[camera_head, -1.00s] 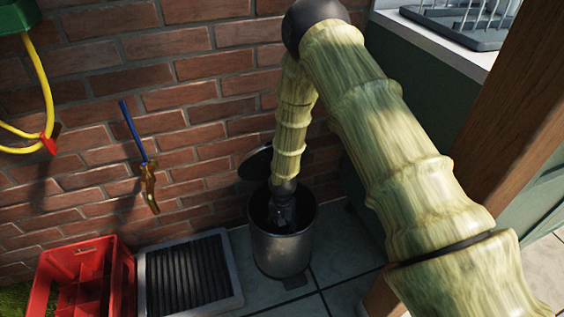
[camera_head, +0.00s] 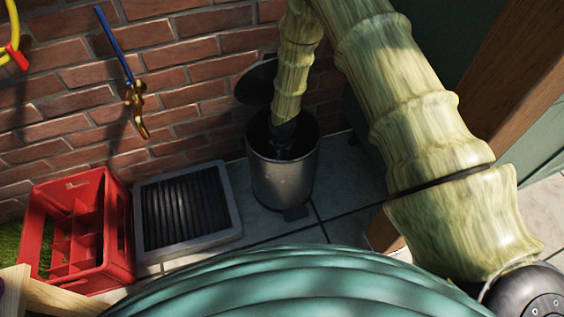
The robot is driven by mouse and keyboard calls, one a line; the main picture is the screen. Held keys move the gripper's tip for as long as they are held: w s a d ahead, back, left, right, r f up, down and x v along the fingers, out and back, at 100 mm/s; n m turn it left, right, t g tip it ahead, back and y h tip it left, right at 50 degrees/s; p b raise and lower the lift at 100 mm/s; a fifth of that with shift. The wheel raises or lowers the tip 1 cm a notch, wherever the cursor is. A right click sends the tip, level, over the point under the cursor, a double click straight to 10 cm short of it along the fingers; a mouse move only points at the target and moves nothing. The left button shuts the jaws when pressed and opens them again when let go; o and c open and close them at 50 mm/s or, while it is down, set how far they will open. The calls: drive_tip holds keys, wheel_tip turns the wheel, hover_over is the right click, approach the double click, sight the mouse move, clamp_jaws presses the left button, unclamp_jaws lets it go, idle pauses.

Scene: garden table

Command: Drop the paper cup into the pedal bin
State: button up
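The pedal bin (camera_head: 284,180) is a grey metal cylinder standing on the paving by the brick wall. Its dark lid (camera_head: 256,82) is tipped up behind it, against the wall side. My gripper (camera_head: 285,150) reaches down into the bin's open mouth at the end of my arm. The fingers are dark against the dark inside, so I cannot tell whether they are open or shut. The paper cup is not visible in the head view; whether it is inside the bin or between the fingers is hidden.
A red crate (camera_head: 107,232) with compartments stands at the left. A grey-framed drain grate (camera_head: 230,218) lies between it and the bin. A wooden post (camera_head: 520,85) and green panel are at the right. A brass tap (camera_head: 138,105) juts from the wall.

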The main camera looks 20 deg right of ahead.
drive_tip(key=shift+f+b, duration=1.7)
drive_tip(key=shift+f, duration=2.3)
drive_tip(key=shift+f, duration=0.65)
drive_tip(key=o, duration=0.8)
drive_tip(key=shift+r, duration=0.1)
wheel_tip(320, 180, up, 13)
drive_tip(key=p, duration=0.5)
